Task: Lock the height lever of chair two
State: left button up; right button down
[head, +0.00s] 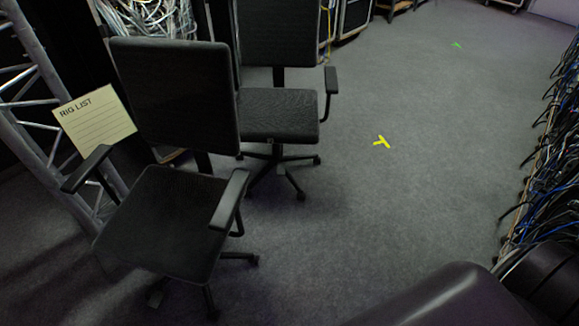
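Two dark office chairs stand on the left side of the head view. The nearer chair (165,225) has a tall back, a seat and two armrests. The farther chair (280,115) stands just behind it and to its right, partly hidden by the nearer chair's back. I cannot tell which one is chair two. No height lever can be made out on either chair; the undersides of the seats are dark or hidden. Neither of my grippers is in view.
A truss (38,75) with a "RIG LIST" sheet (94,120) stands at the left. Bundled cables (150,18) hang behind the chairs, and more cables (560,150) line the right edge. Yellow tape (381,142) marks the open grey floor (420,200). A dark rounded form fills the bottom right.

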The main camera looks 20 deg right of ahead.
aim_at(280, 166)
jog(key=i+l, duration=0.15)
jog(key=l, duration=0.3)
jog(key=i+l, duration=0.2)
jog(key=l, duration=0.25)
jog(key=i+l, duration=0.15)
jog(key=l, duration=0.3)
jog(key=i+l, duration=0.15)
jog(key=l, duration=0.3)
jog(key=i+l+u, duration=0.1)
jog(key=l, duration=0.35)
jog(key=i+l, duration=0.2)
jog(key=l, duration=0.25)
jog(key=i+l, duration=0.15)
jog(key=l, duration=0.3)
jog(key=i+l, duration=0.15)
jog(key=l, duration=0.3)
